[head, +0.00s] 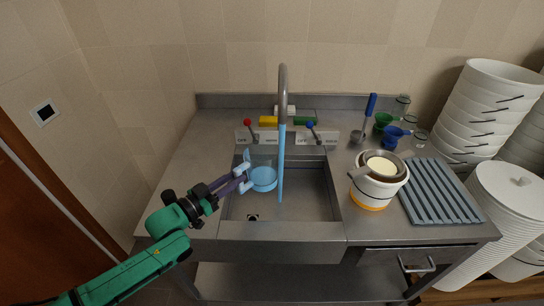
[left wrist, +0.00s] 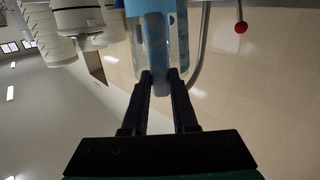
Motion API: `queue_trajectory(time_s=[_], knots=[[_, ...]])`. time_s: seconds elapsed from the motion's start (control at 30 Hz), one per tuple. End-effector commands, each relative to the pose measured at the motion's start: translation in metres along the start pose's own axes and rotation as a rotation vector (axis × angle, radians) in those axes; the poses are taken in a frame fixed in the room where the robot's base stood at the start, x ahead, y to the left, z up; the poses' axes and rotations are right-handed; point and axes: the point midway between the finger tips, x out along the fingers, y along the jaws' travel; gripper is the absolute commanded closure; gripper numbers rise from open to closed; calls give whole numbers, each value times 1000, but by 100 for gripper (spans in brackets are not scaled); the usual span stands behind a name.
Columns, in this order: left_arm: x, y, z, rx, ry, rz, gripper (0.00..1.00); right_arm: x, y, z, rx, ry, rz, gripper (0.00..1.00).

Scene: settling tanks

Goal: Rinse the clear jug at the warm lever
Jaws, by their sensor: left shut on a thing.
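My left gripper (head: 243,178) is shut on the handle of the clear jug (head: 263,178), which has a pale blue tint. The jug is held above the sink basin (head: 305,195). In the left wrist view the fingers (left wrist: 160,82) close on the jug's light blue handle (left wrist: 157,50). A blue water stream (head: 281,165) falls from the curved tap (head: 283,85) just right of the jug and continues below it. The red-knobbed lever (head: 248,123) stands left of the tap, the blue-knobbed lever (head: 310,125) right. My right gripper is out of view.
Right of the sink stand a white pot with an orange band (head: 372,192), a ribbed grey mat (head: 440,190), green (head: 383,120) and blue (head: 392,136) cups and a ladle (head: 364,120). White stacked containers (head: 490,110) stand far right. The left counter is clear.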

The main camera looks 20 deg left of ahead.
Motion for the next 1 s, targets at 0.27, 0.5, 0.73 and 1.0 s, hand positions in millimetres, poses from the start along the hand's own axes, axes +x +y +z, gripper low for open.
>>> queue_trajectory(time_s=[0.27, 0.5, 0.73, 1.0], knots=[[-22, 2, -25, -1, -2, -1, 100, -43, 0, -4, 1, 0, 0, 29], [-43, 5, -34, 0, -2, 0, 100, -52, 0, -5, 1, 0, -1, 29], [-47, 5, -39, 1, 1, 0, 100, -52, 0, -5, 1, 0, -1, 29], [-47, 5, -39, 1, 1, 0, 100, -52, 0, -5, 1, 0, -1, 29]])
